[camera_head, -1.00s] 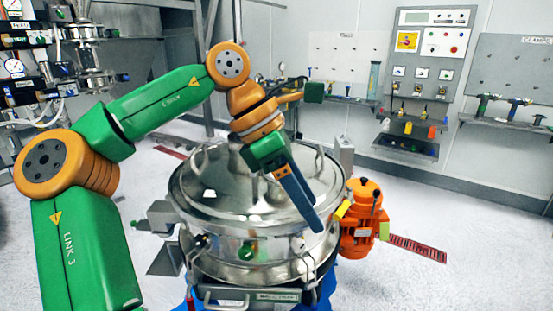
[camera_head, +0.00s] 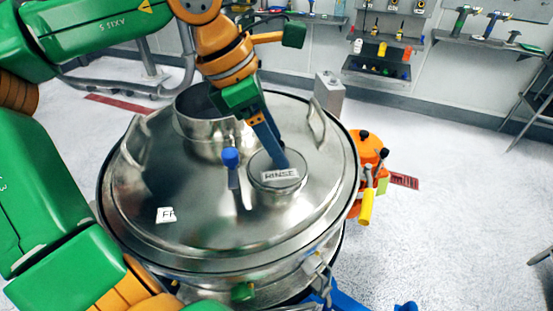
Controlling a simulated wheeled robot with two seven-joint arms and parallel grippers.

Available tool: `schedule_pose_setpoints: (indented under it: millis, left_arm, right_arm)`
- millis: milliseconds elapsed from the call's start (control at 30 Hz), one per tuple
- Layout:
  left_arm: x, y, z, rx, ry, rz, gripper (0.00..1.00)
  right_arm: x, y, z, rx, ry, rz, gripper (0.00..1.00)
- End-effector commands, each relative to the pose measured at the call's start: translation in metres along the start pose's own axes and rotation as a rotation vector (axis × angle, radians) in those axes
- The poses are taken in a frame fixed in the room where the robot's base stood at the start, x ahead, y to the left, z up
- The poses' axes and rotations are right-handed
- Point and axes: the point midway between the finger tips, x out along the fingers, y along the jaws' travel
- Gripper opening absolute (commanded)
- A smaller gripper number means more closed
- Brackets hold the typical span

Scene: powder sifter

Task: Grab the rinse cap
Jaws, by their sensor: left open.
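The rinse cap (camera_head: 279,180) is a round metal cap with a white RINSE label, on the right part of the sifter's shiny domed lid (camera_head: 190,235). My left gripper (camera_head: 276,154) points down at the cap from behind. Its blue finger ends at the cap's far edge in the picture; I cannot tell whether it touches. The gripper is open, with nothing seen held in it. The fingers overlap in this view, and part of the cap's far side is hidden. My right gripper is not in view.
A blue-topped fitting (camera_head: 231,158) stands just left of the cap. A wide metal collar (camera_head: 205,140) rises behind it, and a lid handle (camera_head: 317,122) is to the right. An orange motor (camera_head: 369,150) sits beside the sifter. Tool shelves (camera_head: 378,70) line the back wall.

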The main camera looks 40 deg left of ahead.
Motion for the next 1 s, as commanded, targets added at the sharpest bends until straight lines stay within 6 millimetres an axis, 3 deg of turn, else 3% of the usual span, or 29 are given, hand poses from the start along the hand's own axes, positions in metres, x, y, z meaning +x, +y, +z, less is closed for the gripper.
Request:
schedule_pose_setpoints:
  millis: [133, 333, 600, 1000]
  left_arm:
    - [0.018, 0.0, 0.0, -0.002, 0.001, -0.001, 0.71]
    - [0.019, 0.001, 0.0, -0.002, -0.001, 0.0, 0.71]
    - [0.019, 0.001, 0.0, -0.002, -0.001, 0.0, 0.0]
    - [0.012, 0.001, 0.003, -0.002, -0.001, 0.003, 0.0]
  right_arm:
    - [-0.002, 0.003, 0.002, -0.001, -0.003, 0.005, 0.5]
    - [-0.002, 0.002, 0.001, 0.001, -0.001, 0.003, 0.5]
    - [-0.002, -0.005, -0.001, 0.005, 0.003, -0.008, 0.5]
    - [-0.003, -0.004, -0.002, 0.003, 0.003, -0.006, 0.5]
